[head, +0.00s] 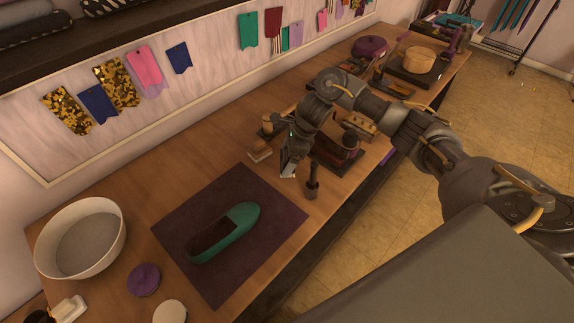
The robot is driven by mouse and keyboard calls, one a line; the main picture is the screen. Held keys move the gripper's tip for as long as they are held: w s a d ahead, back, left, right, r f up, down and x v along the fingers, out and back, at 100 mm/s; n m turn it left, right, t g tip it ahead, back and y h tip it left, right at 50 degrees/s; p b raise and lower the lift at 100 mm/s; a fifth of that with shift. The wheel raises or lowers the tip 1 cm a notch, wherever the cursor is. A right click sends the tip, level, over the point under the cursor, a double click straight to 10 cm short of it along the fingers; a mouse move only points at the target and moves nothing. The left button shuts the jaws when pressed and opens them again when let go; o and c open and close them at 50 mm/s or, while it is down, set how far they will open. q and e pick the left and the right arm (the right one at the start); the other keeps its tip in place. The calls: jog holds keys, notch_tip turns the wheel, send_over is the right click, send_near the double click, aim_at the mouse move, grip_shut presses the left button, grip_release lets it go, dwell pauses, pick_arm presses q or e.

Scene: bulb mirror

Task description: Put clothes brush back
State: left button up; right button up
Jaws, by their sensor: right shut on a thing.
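My right gripper (290,160) reaches down over the table, just beyond the far right corner of the purple mat (170,228). It is shut on a narrow thing with a pale lower end, which I take to be the clothes brush (289,170). The hand hides much of it, and its full shape is unclear. I cannot tell whether it touches the table. A dark wooden upright piece (312,184) stands just right of the gripper. A small pale-and-brown block (260,151) lies to its left. My left gripper is not in view.
A green shoe-shaped piece (240,220) lies on the mat. A white bowl (80,238) and a purple disc (144,279) are at the left. A dark holder with tools (343,157) lies beside my arm. A round wooden block (419,60) sits at the far end.

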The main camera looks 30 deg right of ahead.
jog(key=shift+f, duration=2.05)
jog(key=shift+f+b, duration=0.1)
jog(key=shift+b, duration=0.2)
jog(key=o, duration=0.6)
